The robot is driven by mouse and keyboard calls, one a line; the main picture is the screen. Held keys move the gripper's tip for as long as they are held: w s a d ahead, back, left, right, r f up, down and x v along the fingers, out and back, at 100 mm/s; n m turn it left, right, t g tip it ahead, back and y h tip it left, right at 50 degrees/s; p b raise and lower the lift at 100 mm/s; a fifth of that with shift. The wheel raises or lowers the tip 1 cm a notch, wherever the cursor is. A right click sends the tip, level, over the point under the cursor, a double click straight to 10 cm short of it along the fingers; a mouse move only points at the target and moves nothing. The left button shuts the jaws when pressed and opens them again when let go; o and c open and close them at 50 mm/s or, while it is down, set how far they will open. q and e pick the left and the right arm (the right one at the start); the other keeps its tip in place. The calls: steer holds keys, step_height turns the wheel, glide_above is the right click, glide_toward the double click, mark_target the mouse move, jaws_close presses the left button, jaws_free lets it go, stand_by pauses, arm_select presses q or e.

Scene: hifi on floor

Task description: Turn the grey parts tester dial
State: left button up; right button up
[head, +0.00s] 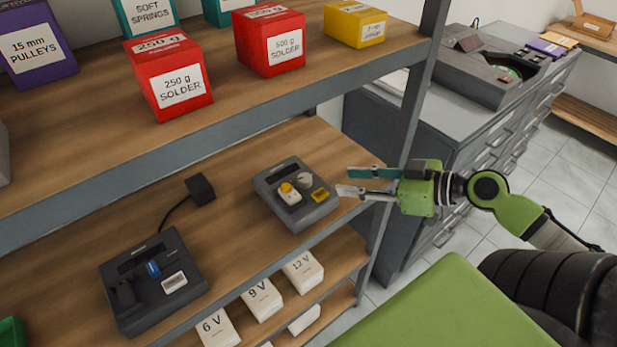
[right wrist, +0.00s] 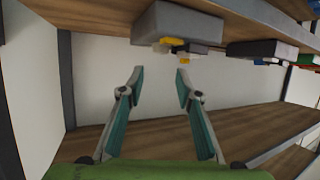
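The grey parts tester (head: 312,215) sits on the middle wooden shelf. Its top carries a pale round dial (head: 305,179), a smaller yellow part (head: 286,188) and a yellow label (head: 321,195). My right gripper (head: 345,181) is just right of the tester, apart from the dial, with nothing between its fingers. In the right wrist view my right gripper (right wrist: 160,76) is open, fingers well apart. The tester's grey body (right wrist: 180,22) shows beyond the fingertips there, with yellow and pale parts on its underside as pictured. My left gripper is out of view.
A darker device (head: 165,300) with a blue knob stands left on the same shelf, near a black block (head: 200,189) with a cord. The upper shelf (head: 225,110) holds boxes above. A shelf post (head: 405,110) rises behind my gripper. White boxes (head: 262,300) sit below.

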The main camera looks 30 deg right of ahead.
mark_target(308, 178)
steer(key=p+x, duration=0.2)
steer(key=x, duration=0.7)
steer(key=shift+w+a, duration=0.1)
steer(key=shift+p+x, duration=0.5)
steer(key=shift+x, duration=0.7)
steer(key=shift+f, duration=0.1)
steer(key=c, duration=0.8)
